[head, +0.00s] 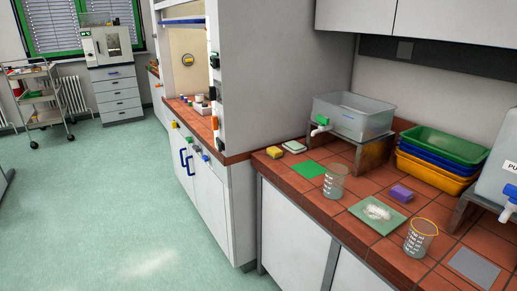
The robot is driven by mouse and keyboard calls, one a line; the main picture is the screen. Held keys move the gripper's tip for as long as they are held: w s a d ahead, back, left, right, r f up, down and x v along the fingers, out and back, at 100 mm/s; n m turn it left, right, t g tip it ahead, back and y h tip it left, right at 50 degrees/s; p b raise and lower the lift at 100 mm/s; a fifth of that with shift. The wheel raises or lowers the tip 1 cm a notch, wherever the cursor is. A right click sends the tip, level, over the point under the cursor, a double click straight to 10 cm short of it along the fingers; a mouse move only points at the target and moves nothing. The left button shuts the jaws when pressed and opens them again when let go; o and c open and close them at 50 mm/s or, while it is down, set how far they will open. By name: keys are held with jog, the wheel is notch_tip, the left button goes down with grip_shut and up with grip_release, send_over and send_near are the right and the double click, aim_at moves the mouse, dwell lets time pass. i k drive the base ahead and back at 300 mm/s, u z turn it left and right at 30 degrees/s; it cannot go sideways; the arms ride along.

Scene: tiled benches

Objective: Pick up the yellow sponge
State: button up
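The yellow sponge (274,152) lies on the tiled bench (317,205), near its far left corner. It is a small block with nothing on top of it. My gripper is not visible in the head view.
Beside the sponge are a pale dish-like item (294,147) and a green square (309,169). Beakers (334,182) (420,238), a purple block (401,193), a mat with white powder (359,222), stacked trays (440,150) and a tank on a stand (353,117) occupy the bench. Floor at left is clear.

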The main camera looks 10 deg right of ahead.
aim_at(274, 152)
jog(key=u, duration=0.85)
jog(key=i, duration=0.9)
jog(key=u, duration=0.55)
